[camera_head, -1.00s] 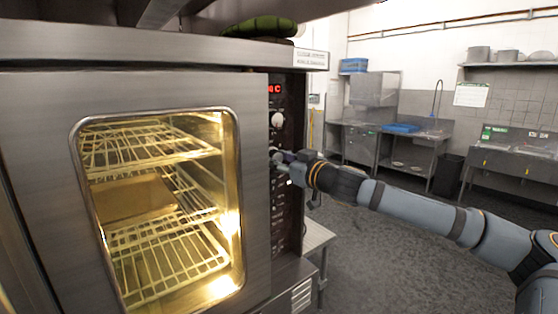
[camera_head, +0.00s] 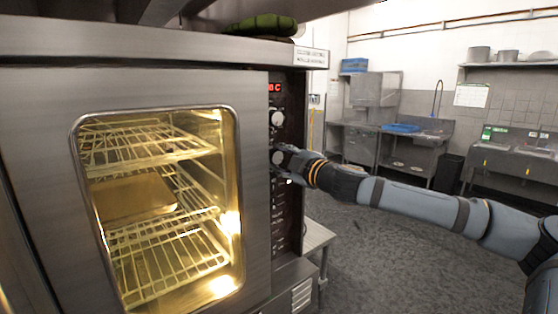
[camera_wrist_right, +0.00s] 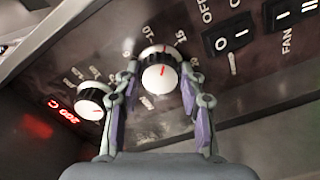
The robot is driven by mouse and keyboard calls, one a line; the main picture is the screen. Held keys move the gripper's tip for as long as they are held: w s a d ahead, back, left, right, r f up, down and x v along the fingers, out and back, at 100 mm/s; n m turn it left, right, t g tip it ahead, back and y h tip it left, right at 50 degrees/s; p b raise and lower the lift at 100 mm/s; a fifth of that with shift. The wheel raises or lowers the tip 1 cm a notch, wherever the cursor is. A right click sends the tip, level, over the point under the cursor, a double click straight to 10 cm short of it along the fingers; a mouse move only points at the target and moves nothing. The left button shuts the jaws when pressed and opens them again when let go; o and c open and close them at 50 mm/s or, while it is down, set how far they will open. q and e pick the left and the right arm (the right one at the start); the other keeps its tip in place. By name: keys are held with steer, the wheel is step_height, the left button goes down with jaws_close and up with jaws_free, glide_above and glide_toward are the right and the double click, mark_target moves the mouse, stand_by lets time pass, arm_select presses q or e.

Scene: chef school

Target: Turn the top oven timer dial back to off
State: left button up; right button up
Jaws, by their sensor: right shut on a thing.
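The oven's timer dial (camera_wrist_right: 162,75) is a white-faced knob with a red line, on the dark control panel; numbers such as 10 and 15 show around it in the right wrist view. My right gripper (camera_wrist_right: 160,85) has one finger on each side of this dial and is shut on it. In the head view the same dial (camera_head: 277,157) shows at the tips of my right gripper (camera_head: 283,155). The dial's red line points up in the wrist picture, toward the part of the scale between 10 and 15. My left gripper is not in view.
A second white dial (camera_wrist_right: 92,100) sits beside a red display (camera_wrist_right: 63,114) reading about 200 C. Black rocker switches (camera_wrist_right: 228,36) lie on the other side. The lit oven door (camera_head: 255,200) is closed. Open floor (camera_head: 400,250) lies to the right.

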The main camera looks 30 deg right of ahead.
steer(key=n+b, duration=0.1)
steer(key=n, duration=0.3)
steer(key=shift+f+n, duration=0.1)
steer(key=shift+n, duration=0.2)
steer(key=n+b, duration=0.1)
steer(key=n, duration=0.2)
steer(key=shift+f+n+b, duration=0.1)
steer(key=shift+n+b, duration=0.3)
steer(key=n+b, duration=0.2)
steer(key=n, duration=0.2)
steer(key=shift+b, duration=0.3)
steer(key=n+b, duration=0.3)
steer(key=n, duration=0.2)
steer(key=shift+f, duration=0.15)
steer(key=n+b, duration=0.2)
steer(key=n, duration=0.2)
steer(key=shift+n+b, duration=0.7)
steer(key=shift+n, duration=1.6)
steer(key=o, duration=1.2)
steer(key=shift+r, duration=0.25)
steer(key=shift+c, duration=0.2)
